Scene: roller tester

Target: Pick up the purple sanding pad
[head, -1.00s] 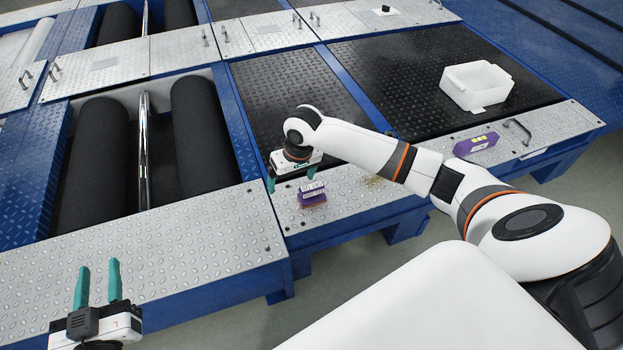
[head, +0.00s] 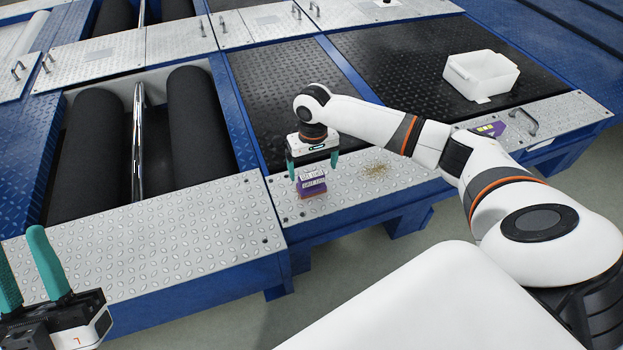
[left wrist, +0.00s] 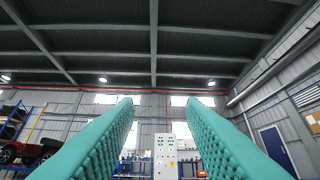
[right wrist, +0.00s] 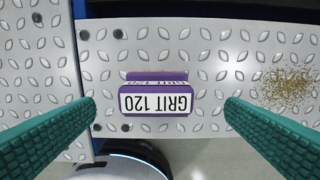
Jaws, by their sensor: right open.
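The purple sanding pad (head: 312,185) lies on the diamond-plate metal edge of the tester, with a white label. In the right wrist view the pad (right wrist: 156,96) shows its "GRIT 120" label upside down, between the two fingers. My right gripper (head: 316,176) is open just above and behind the pad, its teal fingers on either side of it and apart from it. The fingers also frame the pad in the right wrist view (right wrist: 160,108). My left gripper (head: 38,268) is open and empty at the lower left, its fingers pointing up; its wrist view shows only the hall and ceiling.
A white bin (head: 482,76) stands on the black plate at the back right. A purple box with yellow marks (head: 490,130) lies near a handle (head: 524,124), partly hidden by my right arm. Brown grit (head: 375,170) is scattered right of the pad. Black rollers (head: 200,125) lie at the left.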

